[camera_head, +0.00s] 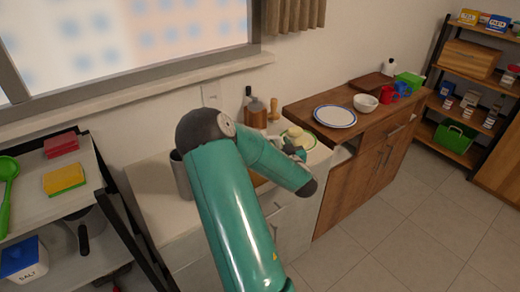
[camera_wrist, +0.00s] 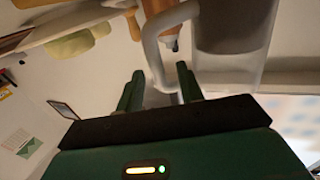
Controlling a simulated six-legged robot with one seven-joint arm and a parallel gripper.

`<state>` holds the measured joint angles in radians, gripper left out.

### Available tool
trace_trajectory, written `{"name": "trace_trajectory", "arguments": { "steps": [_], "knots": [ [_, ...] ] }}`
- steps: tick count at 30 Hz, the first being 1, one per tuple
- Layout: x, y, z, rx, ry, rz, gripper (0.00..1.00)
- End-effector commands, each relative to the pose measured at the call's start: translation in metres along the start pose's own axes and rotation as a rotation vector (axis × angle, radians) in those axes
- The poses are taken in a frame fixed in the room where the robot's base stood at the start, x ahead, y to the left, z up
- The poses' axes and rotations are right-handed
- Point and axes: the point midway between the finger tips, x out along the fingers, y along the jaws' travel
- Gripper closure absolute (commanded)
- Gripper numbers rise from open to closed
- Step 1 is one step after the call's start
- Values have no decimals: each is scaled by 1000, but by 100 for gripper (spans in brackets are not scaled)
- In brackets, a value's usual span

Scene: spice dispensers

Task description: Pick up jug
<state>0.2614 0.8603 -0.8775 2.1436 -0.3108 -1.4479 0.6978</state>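The jug (camera_wrist: 232,28) is a grey cylinder at the upper right of the wrist view, which appears upside down. Its light grey looped handle (camera_wrist: 151,42) reaches down toward my gripper (camera_wrist: 160,84). My two green fingers are spread, with the handle's end showing in or just beyond the gap between them. There is visible space beside the handle, and I cannot tell whether either finger touches it. In the head view, a grey cylinder that seems to be the jug (camera_head: 181,176) stands on the counter, partly hidden by my arm. My gripper is not clearly visible there.
A wooden cabinet (camera_head: 300,107) with a plate and bowl is to the right. A shelf with sponges (camera_head: 64,179) is at left.

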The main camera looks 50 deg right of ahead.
Motion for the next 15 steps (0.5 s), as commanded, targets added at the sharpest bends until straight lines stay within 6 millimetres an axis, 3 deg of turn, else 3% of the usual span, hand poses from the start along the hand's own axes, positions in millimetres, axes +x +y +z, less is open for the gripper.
{"name": "trace_trajectory", "arguments": {
  "steps": [4,11,15],
  "knots": [
    [14,0,0,-1,0,1,63],
    [15,0,0,1,0,2,63],
    [15,0,0,0,0,2,90]
  ]
}}
